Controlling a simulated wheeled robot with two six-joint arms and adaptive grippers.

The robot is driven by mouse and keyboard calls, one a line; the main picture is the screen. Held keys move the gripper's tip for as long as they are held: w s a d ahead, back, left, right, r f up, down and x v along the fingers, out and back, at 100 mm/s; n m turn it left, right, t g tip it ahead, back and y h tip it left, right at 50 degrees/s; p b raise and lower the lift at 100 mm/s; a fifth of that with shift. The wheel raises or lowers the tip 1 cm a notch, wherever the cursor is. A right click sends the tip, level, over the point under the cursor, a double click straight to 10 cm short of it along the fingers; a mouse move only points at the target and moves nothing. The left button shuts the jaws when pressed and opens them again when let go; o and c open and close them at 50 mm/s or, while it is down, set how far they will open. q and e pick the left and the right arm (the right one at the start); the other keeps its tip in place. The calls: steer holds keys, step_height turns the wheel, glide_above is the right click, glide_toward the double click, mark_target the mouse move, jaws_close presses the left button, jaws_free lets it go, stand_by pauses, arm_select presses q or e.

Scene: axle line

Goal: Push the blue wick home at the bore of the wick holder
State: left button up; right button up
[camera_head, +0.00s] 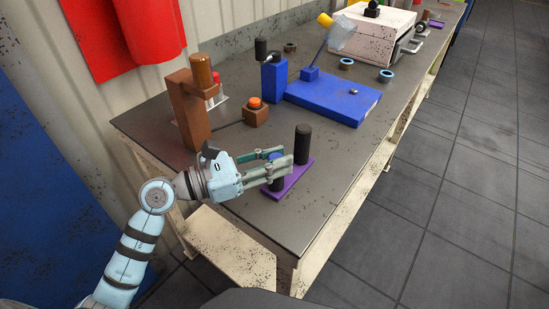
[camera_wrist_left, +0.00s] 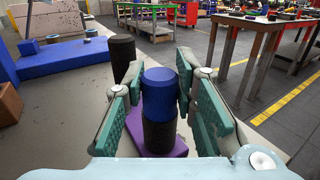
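The blue wick (camera_wrist_left: 160,92) stands upright in line with a dark cylinder (camera_wrist_left: 160,136) below it; how deep it sits in a bore is hidden. The dark cylinder stands on a purple base (camera_head: 300,178), which also carries a second black cylinder (camera_head: 302,144), seen behind and to the left in the left wrist view (camera_wrist_left: 122,56). My left gripper (camera_head: 274,168) is over the near end of the base. In the head view the fingers hide most of the wick. My right gripper is not in view.
A blue plate (camera_head: 335,97) with a post and tilted lever lies behind the purple base. A brown stand (camera_head: 188,108) and an orange button box (camera_head: 256,112) are farther left. The grey table (camera_head: 300,222) is clear in front of the base, up to its edge.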

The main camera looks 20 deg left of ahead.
arm_select(q)
steer(key=o, duration=0.4)
steer(key=v, duration=0.7)
steer(key=shift+s+a, duration=0.15)
steer(key=shift+a, duration=0.1)
